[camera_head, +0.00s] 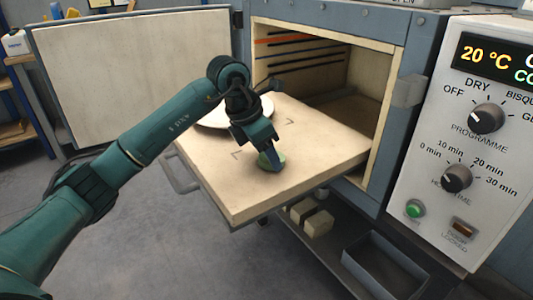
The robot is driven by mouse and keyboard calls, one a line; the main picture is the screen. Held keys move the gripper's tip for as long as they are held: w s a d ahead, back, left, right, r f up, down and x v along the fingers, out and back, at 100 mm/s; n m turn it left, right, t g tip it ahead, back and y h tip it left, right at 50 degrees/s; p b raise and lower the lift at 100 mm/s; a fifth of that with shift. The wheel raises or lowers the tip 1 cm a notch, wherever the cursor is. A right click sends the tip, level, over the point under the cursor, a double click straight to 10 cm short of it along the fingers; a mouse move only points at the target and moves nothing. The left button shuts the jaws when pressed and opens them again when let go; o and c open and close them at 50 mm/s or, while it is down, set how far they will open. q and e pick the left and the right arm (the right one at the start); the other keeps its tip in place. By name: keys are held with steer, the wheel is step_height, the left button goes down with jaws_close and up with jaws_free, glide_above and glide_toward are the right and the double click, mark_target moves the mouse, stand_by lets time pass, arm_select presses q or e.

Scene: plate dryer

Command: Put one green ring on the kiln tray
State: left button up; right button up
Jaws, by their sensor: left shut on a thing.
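The kiln tray (312,160) is a pale beige slab drawn out of the open kiln, with dark corner marks on its top. My left gripper (271,164) reaches down over the middle of the tray. It is shut on a green ring (264,161), which is at or just above the tray surface; I cannot tell whether it touches. The fingers hide part of the ring. A white plate (217,117) lies on the tray behind my left arm and is partly hidden by it. My right gripper is not in view.
The kiln door (130,75) stands open at the left. The kiln chamber (335,85) is open behind the tray. A control panel (470,150) reads 20 °C at the right. A shelf below holds beige blocks (312,218) and a grey bin (385,268). The tray's right part is clear.

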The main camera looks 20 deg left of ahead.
arm_select(q)
steer(key=shift+f, duration=0.2)
steer(key=o, duration=1)
steer(key=shift+c, duration=0.2)
